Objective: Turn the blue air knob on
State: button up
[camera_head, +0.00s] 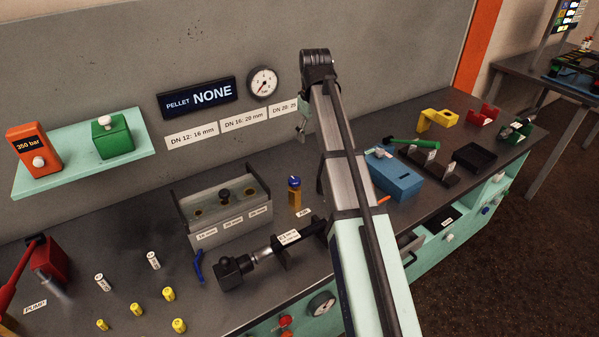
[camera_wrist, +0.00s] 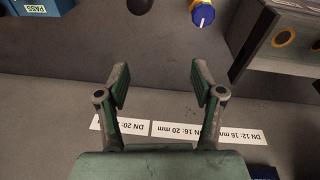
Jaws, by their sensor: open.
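The blue air knob (camera_head: 294,183) sits on top of a brass-coloured post on the bench, behind a small "AIR" label. In the wrist view the blue knob (camera_wrist: 203,15) is at the top edge, right of centre, with a white line on it and part of its yellow body showing. My gripper (camera_wrist: 160,83) is open and empty, its two green-padded fingers apart. The knob is beyond the fingertips and not between them. In the head view my gripper (camera_head: 303,118) is mostly hidden behind my arm, near the back wall and above the knob.
A grey block (camera_head: 225,215) with holes stands left of the knob, and a black clamp fixture (camera_head: 240,265) lies in front. A blue box (camera_head: 394,176) is to the right, partly behind my arm. The wall carries a gauge (camera_head: 263,82) and white DN labels (camera_head: 243,119).

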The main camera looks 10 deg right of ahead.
notch_tip(320, 180, up, 2)
jog(key=n+g, duration=0.2)
send_over(295, 180)
notch_tip(295, 180, down, 17)
jog(key=p, duration=0.4)
jog(key=shift+f+p, duration=0.15)
jog(key=shift+p, duration=0.25)
jog(key=c, duration=1.1)
